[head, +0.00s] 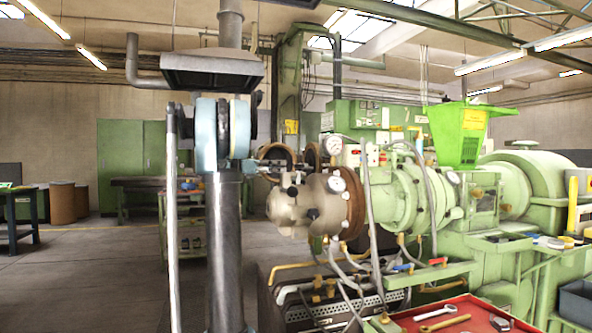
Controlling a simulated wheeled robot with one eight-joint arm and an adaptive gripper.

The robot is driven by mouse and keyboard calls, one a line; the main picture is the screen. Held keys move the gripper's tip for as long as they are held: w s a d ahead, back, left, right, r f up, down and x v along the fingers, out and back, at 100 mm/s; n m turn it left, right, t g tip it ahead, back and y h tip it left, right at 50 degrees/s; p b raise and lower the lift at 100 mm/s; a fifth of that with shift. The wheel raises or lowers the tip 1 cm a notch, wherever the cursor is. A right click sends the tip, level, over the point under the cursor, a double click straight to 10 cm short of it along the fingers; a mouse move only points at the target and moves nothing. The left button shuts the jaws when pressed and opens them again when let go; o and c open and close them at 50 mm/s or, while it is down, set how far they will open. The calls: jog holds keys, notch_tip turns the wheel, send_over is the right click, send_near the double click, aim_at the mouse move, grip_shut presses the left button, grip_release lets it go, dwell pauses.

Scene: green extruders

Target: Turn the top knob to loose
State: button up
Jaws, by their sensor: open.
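The beige metal extruder head (290,205) is at the middle of the head view, on the front of the green extruder (410,195). Small dark knobs stick out of it. An upper knob (292,191) is on its face and a lower knob (312,214) is below and to the right. My gripper (272,172) shows small and partly hidden behind my arm, at the upper left of the extruder head. It is open, with nothing seen between its fingers. I cannot tell whether it touches the head or a knob.
Gauges (336,184), hoses and pipes crowd around the extruder head. A red tray (480,318) with wrenches is at the lower right. A green cart (185,225) stands behind my arm. The floor at the left (90,280) is clear.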

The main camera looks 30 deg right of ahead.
aim_at(298, 166)
jog(key=x, duration=0.9)
jog(key=c, duration=1.1)
